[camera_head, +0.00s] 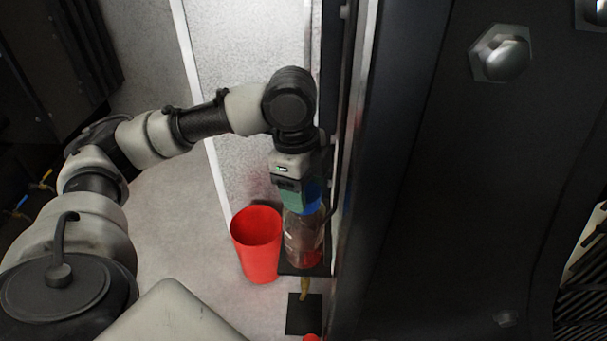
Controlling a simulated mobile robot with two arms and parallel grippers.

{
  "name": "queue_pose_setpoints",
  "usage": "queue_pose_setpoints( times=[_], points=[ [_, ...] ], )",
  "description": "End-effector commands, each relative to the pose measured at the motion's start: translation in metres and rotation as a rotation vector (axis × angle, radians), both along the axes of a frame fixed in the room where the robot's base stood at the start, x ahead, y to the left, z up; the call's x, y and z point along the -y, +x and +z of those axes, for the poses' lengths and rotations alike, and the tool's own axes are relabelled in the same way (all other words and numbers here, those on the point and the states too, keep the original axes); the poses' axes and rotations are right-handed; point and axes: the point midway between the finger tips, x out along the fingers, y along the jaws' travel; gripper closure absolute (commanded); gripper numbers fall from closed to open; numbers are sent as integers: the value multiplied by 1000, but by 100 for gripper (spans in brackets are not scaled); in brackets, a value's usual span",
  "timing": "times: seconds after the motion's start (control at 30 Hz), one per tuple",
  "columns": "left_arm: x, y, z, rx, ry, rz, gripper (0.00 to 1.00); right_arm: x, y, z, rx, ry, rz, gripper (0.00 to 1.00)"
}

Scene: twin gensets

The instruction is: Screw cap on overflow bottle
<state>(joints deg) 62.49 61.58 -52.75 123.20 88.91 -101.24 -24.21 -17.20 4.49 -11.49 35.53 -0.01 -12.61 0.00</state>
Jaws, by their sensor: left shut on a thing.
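The overflow bottle (303,240) is clear with some red at its bottom. It stands upright on a small dark shelf (290,270) beside the dark machine panel. My left gripper (305,205) is directly above the bottle, pointing down at its top. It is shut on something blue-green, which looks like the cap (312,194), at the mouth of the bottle. The fingers hide most of the cap, and I cannot tell whether it is seated on the neck. My right gripper is not in view.
A red open cup-shaped container (257,245) is just left of the bottle. A brassy fitting (304,289) hangs below the shelf, above a dark square plate (303,315). The large dark panel (430,200) with bolts closes off the right side. Pale floor is clear at left.

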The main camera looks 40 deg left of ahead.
Motion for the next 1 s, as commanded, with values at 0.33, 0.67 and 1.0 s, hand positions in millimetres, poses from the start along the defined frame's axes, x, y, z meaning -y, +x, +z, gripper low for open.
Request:
queue_pose_setpoints(
  times=[0.33, 0.67, 1.0],
  points=[
    [0, 0, 0, 2, 0, -127, 63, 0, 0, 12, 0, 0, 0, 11],
    [0, 0, 6, -2, -2, -326, 63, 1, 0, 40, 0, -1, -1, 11],
    [0, 1, 0, 1, 0, -529, 63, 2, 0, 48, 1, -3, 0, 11]
  ],
)
